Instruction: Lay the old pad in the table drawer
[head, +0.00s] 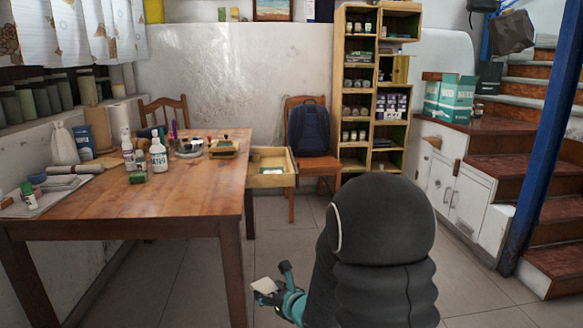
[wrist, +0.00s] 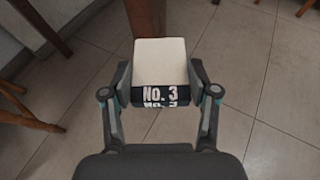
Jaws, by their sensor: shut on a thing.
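My gripper (head: 276,284) is low over the floor, to the right of the table's front leg. It is shut on a pad (head: 263,285), a cream block with a dark band. In the wrist view the pad (wrist: 160,62) sits between both fingers, its band reading "NO. 3". The table drawer (head: 272,181) is a pale wooden box, pulled out at the table's right side, farther back than my gripper. A small greenish thing lies inside it. The pad is apart from the drawer.
The wooden table (head: 175,200) holds bottles, a tray and small items. A chair with a blue backpack (head: 308,129) stands just behind the drawer. Shelves (head: 358,90) stand at the back, stairs and a blue post (head: 545,150) at right. Tiled floor right of the table is clear.

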